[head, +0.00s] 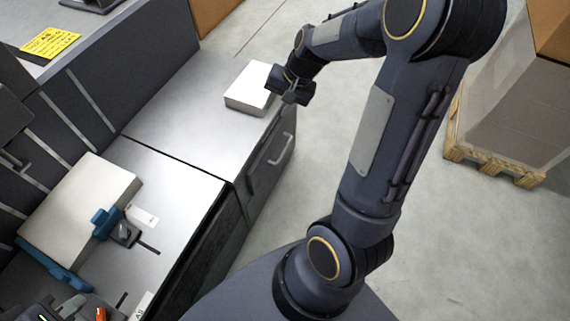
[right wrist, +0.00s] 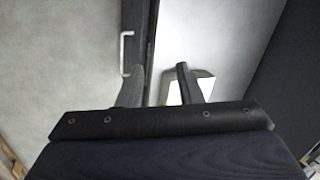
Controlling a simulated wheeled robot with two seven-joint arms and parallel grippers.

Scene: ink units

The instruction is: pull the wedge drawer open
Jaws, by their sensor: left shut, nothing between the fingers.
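My right arm rises from the lower middle of the head view and bends over to the left. Its gripper (head: 290,90) is by the edge of the cabinet top (head: 180,115), beside a white block (head: 248,87). In the right wrist view my right gripper (right wrist: 158,85) has its fingers apart with nothing seen between them. A drawer front (head: 272,148) with a metal bar handle (head: 283,148) is on the cabinet's right side, below the gripper. A bar handle (right wrist: 123,52) also shows in the right wrist view, clear of the fingers. I cannot make out my left gripper.
A pale slab (head: 80,205) with blue clamps (head: 105,222) lies on the nearer cabinet. Small dark units with coloured marks sit at the lower left. A wrapped load (head: 515,110) stands on a wooden pallet (head: 495,165). The floor (head: 330,130) beside the drawer is clear.

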